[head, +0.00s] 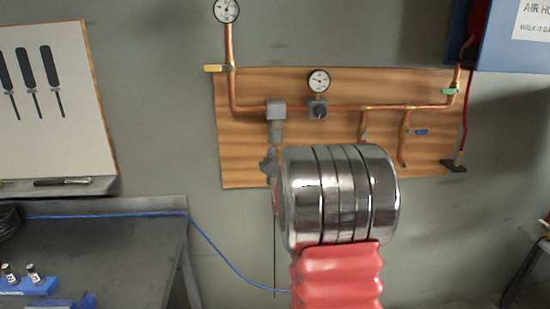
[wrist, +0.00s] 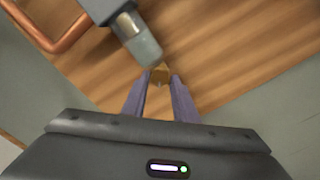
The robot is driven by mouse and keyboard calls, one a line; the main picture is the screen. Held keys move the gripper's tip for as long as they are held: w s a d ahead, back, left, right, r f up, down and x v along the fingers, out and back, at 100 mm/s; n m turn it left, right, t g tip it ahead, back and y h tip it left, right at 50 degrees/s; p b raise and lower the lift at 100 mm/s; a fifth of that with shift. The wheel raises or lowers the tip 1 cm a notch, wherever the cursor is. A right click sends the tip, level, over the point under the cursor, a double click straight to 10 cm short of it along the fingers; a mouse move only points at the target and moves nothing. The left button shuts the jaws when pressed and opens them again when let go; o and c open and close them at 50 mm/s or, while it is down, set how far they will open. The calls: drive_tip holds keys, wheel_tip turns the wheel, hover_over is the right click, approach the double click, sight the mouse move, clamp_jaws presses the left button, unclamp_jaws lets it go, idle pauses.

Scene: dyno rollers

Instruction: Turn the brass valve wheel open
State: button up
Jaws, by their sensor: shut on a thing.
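A small brass valve wheel (wrist: 160,71) shows in the wrist view between my fingertips, just below the tip of a grey filter bowl (wrist: 140,42). My gripper (wrist: 159,80) is shut on it, with one purple-grey finger on each side. Most of the wheel is hidden by the fingertips, so how far it is turned cannot be told. In the head view the filter bowl (head: 276,132) hangs under a grey block (head: 276,108) on the copper line. My gripper (head: 269,164) is just below the bowl, largely hidden behind my arm, and the wheel cannot be made out there.
A wooden board (head: 245,160) carries copper pipe (head: 370,107), a gauge with a regulator (head: 318,82), and branches with a green-handled valve (head: 450,91) and a blue-handled valve (head: 420,132). A grey bench (head: 120,250) stands at left.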

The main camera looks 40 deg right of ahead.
drive_tip(key=shift+a+f+n, duration=0.1)
drive_tip(key=shift+f+n, duration=0.15)
drive_tip(key=shift+n, duration=0.95)
drive_tip(key=o, duration=0.8)
drive_tip(key=shift+o, duration=1.1)
drive_tip(key=shift+r, duration=0.15)
drive_tip(key=v, duration=1.3)
drive_tip(key=shift+s+a, duration=0.2)
drive_tip(key=shift+s, duration=0.05)
